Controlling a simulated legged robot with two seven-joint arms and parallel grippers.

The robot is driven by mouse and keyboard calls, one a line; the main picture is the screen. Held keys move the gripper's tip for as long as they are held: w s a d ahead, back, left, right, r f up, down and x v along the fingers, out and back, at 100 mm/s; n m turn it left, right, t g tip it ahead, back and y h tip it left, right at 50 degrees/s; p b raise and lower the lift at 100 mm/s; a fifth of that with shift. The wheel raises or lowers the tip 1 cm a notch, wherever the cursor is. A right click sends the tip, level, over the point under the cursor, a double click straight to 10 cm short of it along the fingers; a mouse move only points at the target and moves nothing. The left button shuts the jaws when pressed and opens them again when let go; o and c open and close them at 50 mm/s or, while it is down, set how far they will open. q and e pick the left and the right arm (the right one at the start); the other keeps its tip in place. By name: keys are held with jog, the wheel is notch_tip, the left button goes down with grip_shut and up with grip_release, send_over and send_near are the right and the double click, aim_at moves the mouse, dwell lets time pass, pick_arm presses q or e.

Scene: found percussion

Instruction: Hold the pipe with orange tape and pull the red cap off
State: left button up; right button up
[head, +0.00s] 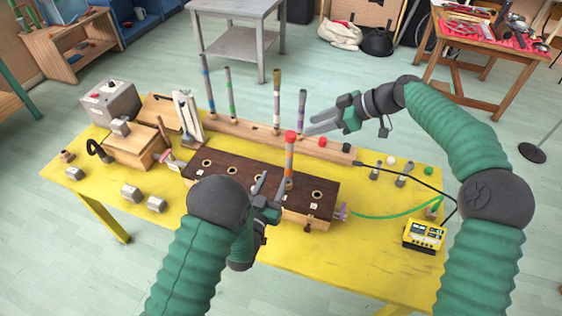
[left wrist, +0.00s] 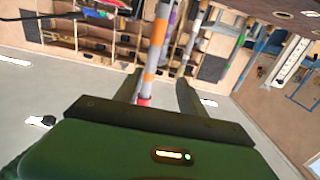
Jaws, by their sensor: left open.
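The pipe with orange tape (head: 289,163) stands upright in a hole of the dark-topped wooden block (head: 221,164). A red cap (head: 290,134) sits on its top end. My left gripper (head: 266,188) is open, beside the pipe's lower part. In the left wrist view, which is upside down, the pipe (left wrist: 150,75) shows in line with the gap between the fingers, its red cap (left wrist: 144,102) partly hidden. I cannot tell whether the fingers touch it. My right gripper (head: 306,127) is open and empty, just right of the cap and apart from it.
Behind the block, several taped pipes stand in a long wooden rack (head: 225,124). A yellow device (head: 423,236) with cables is at the table's right. Metal weights (head: 130,193) and a wooden box (head: 131,149) are at the left. The yellow table's front left (head: 110,212) has free room.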

aim_at(292, 153)
pick_arm(q)
jog(key=x, duration=0.4)
jog(key=d+x, duration=0.1)
jog(key=x, duration=0.8)
jog(key=shift+s+d, duration=0.15)
jog(key=shift+s, duration=0.15)
jog(key=shift+w+d, duration=0.15)
jog(key=shift+w, duration=0.1)
jog(key=shift+d, duration=0.55)
jog(key=c, duration=0.5)
jog(key=shift+c, duration=1.1)
jog(key=shift+a, duration=0.2)
jog(key=shift+c, duration=1.3)
jog(key=shift+a+f, duration=0.1)
jog(key=shift+a, duration=0.25)
grip_shut()
jog(key=shift+d, duration=0.25)
pick_arm(e)
jog(key=shift+d+f, duration=0.15)
jog(key=shift+d, duration=1)
pick_arm(q)
jog(key=shift+a, duration=0.1)
pick_arm(e)
jog(key=shift+w+a, duration=0.1)
pick_arm(q)
jog(key=shift+f, duration=0.1)
